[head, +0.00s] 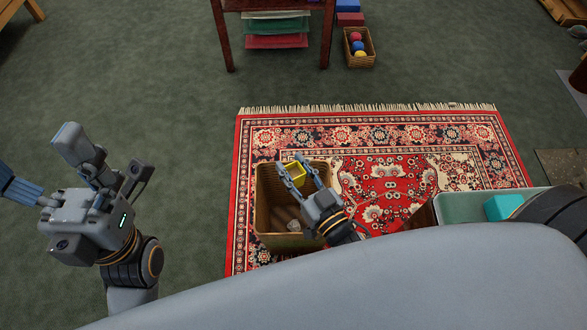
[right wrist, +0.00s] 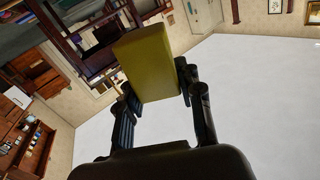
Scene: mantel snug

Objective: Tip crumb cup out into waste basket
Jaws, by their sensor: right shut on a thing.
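The yellow crumb cup (head: 298,171) is between the fingers of my right gripper (head: 297,175), over the far part of the waste basket. In the right wrist view the cup (right wrist: 146,65) shows as a plain olive-yellow box between the finger tips; its inside is hidden there. The cup's exact tilt is hard to tell. The brown waste basket (head: 262,205) stands open on the rug below, with a small pale crumpled thing (head: 293,225) inside. My left gripper (head: 108,165) is raised at the far left, away from both; its jaw opening is unclear.
A patterned red rug (head: 400,140) lies under the basket. A pale green tray (head: 460,205) with a turquoise block (head: 503,205) is at the right. A wooden table (head: 228,45) and a small basket of balls (head: 372,47) stand farther back. Green carpet is clear at left.

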